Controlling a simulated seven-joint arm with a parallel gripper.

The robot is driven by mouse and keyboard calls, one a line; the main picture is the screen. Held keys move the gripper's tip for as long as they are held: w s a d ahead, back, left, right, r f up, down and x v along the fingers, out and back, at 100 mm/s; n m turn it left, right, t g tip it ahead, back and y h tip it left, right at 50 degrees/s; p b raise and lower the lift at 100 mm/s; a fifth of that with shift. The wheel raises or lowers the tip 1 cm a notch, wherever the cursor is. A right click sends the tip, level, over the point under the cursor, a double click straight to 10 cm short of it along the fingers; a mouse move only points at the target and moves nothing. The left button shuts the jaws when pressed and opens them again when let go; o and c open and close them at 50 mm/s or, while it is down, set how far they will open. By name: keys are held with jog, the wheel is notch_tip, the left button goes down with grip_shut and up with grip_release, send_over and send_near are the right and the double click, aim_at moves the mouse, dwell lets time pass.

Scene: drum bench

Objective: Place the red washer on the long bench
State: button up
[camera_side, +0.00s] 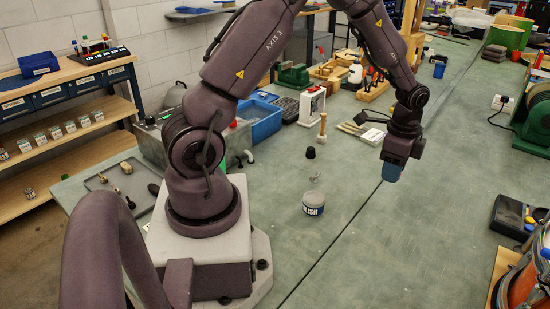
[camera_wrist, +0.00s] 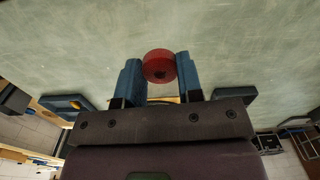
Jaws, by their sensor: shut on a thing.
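The red washer (camera_wrist: 160,65) is a thick dark-red ring with a small central hole. In the wrist view it sits between the tips of the two blue fingers of my gripper (camera_wrist: 159,75), which are shut on it. In the side view my gripper (camera_side: 391,174) points down over the right-middle of the long bench, and the washer cannot be made out there. The long bench (camera_side: 400,260) has a grey-green top, which also fills much of the wrist view (camera_wrist: 250,50). The gap between the washer and the bench top is hard to judge.
A polish tin (camera_side: 313,204) and a black cap-like piece (camera_side: 310,153) stand left of my gripper. A mallet (camera_side: 322,128) and a blue bin (camera_side: 262,123) are farther back. A black case (camera_side: 510,216) lies at right. The bench around and in front of my gripper is clear.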

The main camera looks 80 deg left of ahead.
jog(key=s+a+n, duration=0.2)
jog(key=s+a, duration=0.4)
jog(key=a, duration=0.3)
jog(key=s+a+n, duration=0.1)
jog(key=s+a, duration=0.5)
jog(key=a, duration=0.3)
jog(key=m, duration=0.1)
send_over(340, 159)
notch_tip(340, 159, down, 10)
jog(key=shift+s+r, duration=0.1)
jog(key=shift+s, duration=0.05)
jog(key=shift+f, duration=0.25)
jog(key=shift+a+f, duration=0.15)
jog(key=shift+f, duration=1.45)
